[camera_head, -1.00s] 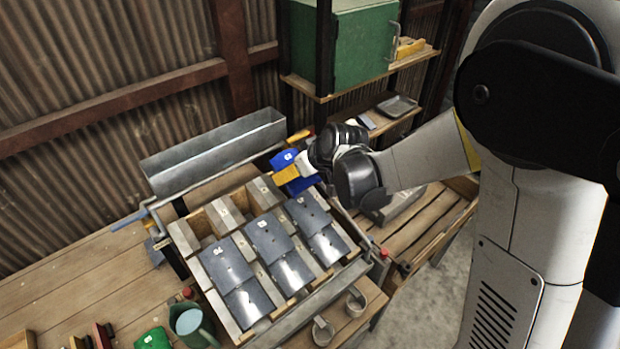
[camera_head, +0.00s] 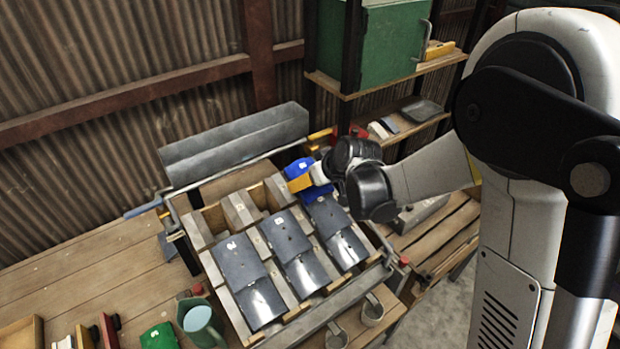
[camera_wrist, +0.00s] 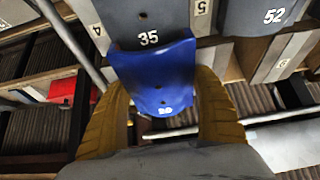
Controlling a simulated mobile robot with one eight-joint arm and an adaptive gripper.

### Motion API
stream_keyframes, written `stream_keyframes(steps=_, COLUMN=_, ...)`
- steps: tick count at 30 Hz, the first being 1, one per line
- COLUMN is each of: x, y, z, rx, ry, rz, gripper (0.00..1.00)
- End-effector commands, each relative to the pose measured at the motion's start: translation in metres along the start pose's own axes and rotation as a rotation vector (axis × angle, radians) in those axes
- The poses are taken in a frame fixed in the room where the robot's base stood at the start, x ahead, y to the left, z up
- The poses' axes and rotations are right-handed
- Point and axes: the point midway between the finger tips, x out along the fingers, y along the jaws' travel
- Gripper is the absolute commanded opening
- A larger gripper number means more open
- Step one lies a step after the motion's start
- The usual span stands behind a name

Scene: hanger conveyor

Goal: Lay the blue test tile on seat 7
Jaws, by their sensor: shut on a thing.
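The blue test tile (camera_wrist: 155,72) is gripped between the two yellow fingers of my gripper (camera_wrist: 160,110) in the wrist view. In the head view the blue tile (camera_head: 297,167) and my gripper (camera_head: 303,182) are at the upper right end of the sloped rack (camera_head: 206,262). Grey tile 35 (camera_wrist: 147,22) lies right beside the blue tile in the wrist view; I cannot tell whether they touch. Slat labels 4 (camera_wrist: 97,29) and 5 (camera_wrist: 202,8) are readable, but no label 7 is.
Grey tiles lie in several rack columns, among them tile 52 (camera_wrist: 262,16). A metal trough (camera_head: 235,145) runs along the rack's back. A green jug (camera_head: 201,322) and metal cups (camera_head: 372,310) stand at the front. Bare table (camera_head: 100,265) lies left.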

Motion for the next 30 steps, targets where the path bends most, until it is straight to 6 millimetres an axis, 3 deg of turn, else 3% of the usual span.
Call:
stream_keyframes(steps=9, x=0.002, y=0.0, z=0.002, rx=0.0, ry=0.0, rz=0.0, gripper=0.39)
stream_keyframes(steps=10, x=0.002, y=0.0, z=0.002, rx=0.0, ry=0.0, rz=0.0, gripper=0.8)
stream_keyframes(steps=12, x=0.002, y=0.0, z=0.002, rx=0.0, ry=0.0, rz=0.0, gripper=1.0)
stream_keyframes(steps=23, x=-0.006, y=0.0, z=0.002, rx=0.001, ry=0.0, rz=0.0, gripper=1.0)
stream_keyframes(steps=30, x=-0.05, y=0.0, z=0.003, rx=0.001, ry=0.0, rz=0.001, gripper=1.0)
